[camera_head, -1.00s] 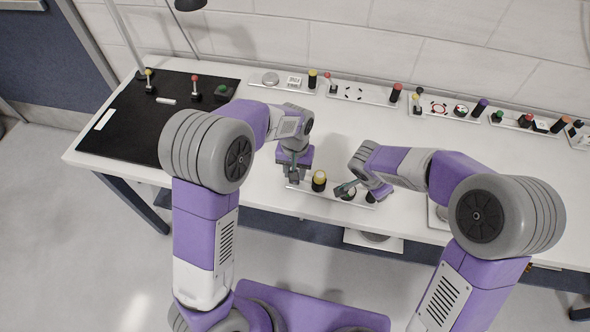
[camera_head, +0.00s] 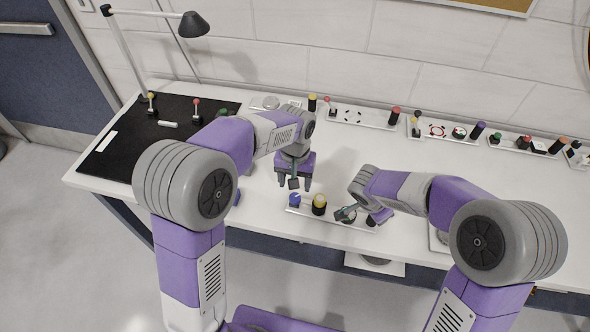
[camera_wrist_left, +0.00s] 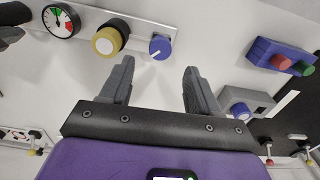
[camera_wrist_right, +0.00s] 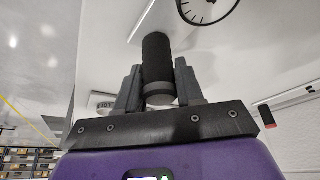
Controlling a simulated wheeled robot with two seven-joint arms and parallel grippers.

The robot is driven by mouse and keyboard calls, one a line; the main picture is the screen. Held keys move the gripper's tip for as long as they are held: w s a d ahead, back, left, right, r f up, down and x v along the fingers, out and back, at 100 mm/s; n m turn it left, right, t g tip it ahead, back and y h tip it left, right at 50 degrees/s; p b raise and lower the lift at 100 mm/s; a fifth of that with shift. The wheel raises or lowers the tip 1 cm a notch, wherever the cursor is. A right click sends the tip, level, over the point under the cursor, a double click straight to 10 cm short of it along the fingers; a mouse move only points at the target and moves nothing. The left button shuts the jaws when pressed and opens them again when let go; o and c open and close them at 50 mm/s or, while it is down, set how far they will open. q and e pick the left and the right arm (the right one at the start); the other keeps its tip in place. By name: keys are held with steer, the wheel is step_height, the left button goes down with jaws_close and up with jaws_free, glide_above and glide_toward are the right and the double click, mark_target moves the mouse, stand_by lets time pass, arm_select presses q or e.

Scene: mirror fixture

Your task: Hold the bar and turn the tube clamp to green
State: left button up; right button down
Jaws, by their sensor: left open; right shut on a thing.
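A narrow white panel (camera_head: 332,216) lies near the table's front edge. On it are a blue knob (camera_head: 294,199) with a white mark, a yellow-topped black cylinder (camera_head: 319,205) and a round gauge (camera_wrist_left: 61,21) with red and green sectors. I cannot tell which of these is the tube clamp. My left gripper (camera_head: 295,187) is open and empty, behind and apart from the blue knob. The knob shows beyond its fingers in the left wrist view (camera_wrist_left: 160,47). My right gripper (camera_head: 349,213) is shut on a black bar (camera_wrist_right: 157,62) at the panel's right part, beside the gauge.
A blue box (camera_wrist_left: 283,57) with red and green buttons and a grey box (camera_wrist_left: 246,103) with a blue knob stand beside the left gripper. A black mat (camera_head: 135,150) with a lamp lies at the left. Several panels line the wall; table between is clear.

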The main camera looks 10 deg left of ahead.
arm_select(q)
step_height(320, 180, up, 6)
steer(key=shift+f, duration=0.25)
stand_by(0.8)
arm_select(e)
steer(key=c, duration=0.6)
jaws_free()
steer(key=shift+r, duration=0.1)
